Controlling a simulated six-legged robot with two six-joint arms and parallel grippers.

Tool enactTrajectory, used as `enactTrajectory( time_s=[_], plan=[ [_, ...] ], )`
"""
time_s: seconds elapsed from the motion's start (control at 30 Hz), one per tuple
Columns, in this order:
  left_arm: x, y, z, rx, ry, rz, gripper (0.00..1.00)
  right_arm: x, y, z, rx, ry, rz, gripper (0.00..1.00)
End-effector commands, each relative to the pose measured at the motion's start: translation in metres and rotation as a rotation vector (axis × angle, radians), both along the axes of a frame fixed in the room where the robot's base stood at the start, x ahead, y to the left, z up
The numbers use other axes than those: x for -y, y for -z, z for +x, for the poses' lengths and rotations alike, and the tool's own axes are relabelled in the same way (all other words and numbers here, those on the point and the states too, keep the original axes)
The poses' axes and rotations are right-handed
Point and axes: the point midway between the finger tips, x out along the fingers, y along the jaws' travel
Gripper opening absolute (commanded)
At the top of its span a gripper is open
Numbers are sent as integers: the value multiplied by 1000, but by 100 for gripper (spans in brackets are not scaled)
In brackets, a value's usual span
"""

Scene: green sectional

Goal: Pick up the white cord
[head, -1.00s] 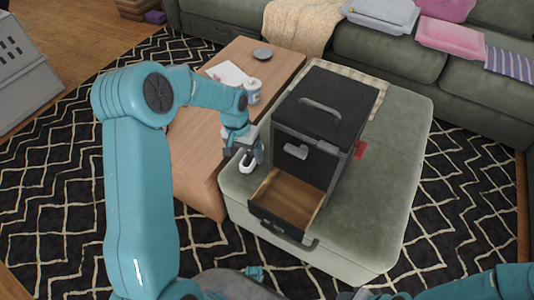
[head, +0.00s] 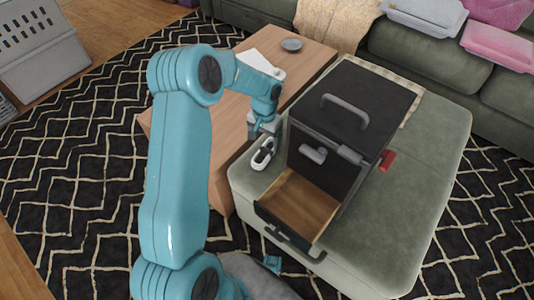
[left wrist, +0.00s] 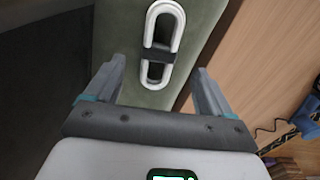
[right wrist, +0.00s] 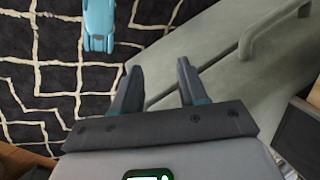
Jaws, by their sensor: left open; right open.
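The white cord (head: 264,153) is a looped bundle on the green ottoman, at its left corner beside the black cabinet. In the left wrist view the cord (left wrist: 150,27) shows as a long white loop with a dark band around its middle. My left gripper (head: 266,131) is open just above the cord. In the left wrist view its fingers (left wrist: 158,70) stand apart, with the near end of the cord between them in the picture, and nothing is gripped. My right gripper (right wrist: 159,68) is open and empty in the right wrist view.
The black cabinet (head: 345,103) stands on the green ottoman (head: 420,185), its lower wooden drawer (head: 299,201) pulled out near the cord. A wooden table (head: 224,135) adjoins the ottoman on the left. A small grey dish (head: 292,44) sits on it. Patterned rug lies around.

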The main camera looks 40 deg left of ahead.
Motion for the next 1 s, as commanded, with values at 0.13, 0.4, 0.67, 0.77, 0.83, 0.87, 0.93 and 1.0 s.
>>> enactTrajectory(
  time_s=[0.13, 0.4, 0.67, 0.77, 0.83, 0.87, 0.93, 1.0],
  plan=[
    [0, 13, 2, 1, 0, 0, 83, 0, 3, 0, 0, 0, 0, 43],
    [0, 44, 6, -1, 3, -1, 83, 0, 15, 0, 0, 0, 0, 43],
    [-1, 66, 8, 3, 4, 1, 83, 0, 19, 0, 0, 0, 0, 43],
    [-1, 65, 8, 3, 4, 1, 83, 0, 19, 0, 0, 0, 0, 43],
    [0, 65, 8, 2, 4, 0, 67, 0, 19, 0, 0, 0, 0, 43],
    [0, 65, 8, 2, 4, 0, 57, 0, 19, 0, 0, 0, 0, 43],
    [0, 65, 8, 2, 4, 0, 34, 0, 19, 0, 0, 0, 0, 43],
    [0, 65, 8, 2, 4, 0, 22, 0, 19, 0, 0, 0, 0, 43]
  ],
)
